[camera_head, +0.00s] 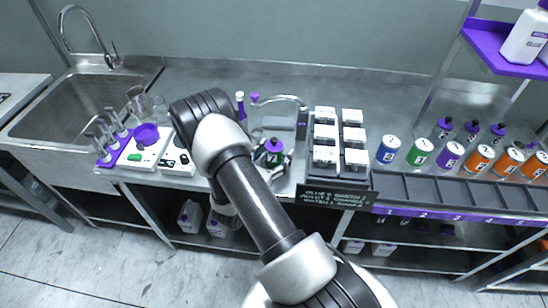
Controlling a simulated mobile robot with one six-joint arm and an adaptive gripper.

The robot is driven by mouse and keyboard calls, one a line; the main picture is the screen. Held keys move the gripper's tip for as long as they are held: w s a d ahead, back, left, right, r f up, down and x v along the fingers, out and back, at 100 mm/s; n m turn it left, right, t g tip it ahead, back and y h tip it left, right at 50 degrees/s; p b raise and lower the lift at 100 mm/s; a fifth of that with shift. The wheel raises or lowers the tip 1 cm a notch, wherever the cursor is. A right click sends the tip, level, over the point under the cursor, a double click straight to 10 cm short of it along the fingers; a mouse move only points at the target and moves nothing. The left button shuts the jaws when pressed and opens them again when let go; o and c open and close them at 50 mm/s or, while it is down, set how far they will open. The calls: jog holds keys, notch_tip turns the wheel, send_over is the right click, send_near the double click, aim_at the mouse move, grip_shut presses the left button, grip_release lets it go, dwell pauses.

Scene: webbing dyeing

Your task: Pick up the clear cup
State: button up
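Two clear, see-through vessels stand close together on the counter at the right edge of the sink, at the left of the head view. One clear cup (138,102) is at the left, and another clear vessel (159,107) is just right of it. Which of them is the task's cup, I cannot tell. My arm rises through the middle of the view, its elbow right of these vessels and apart from them in the picture.
A sink (75,100) with a tall faucet is left of the vessels. A purple rack (113,150) and a white device with a purple top (147,140) stand in front of them. White boxes (325,134) and coloured cans (387,149) fill the right. The back counter is mostly clear.

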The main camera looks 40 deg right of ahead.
jog(key=c, duration=1.2)
jog(key=shift+c, duration=0.3)
jog(key=shift+r, duration=0.15)
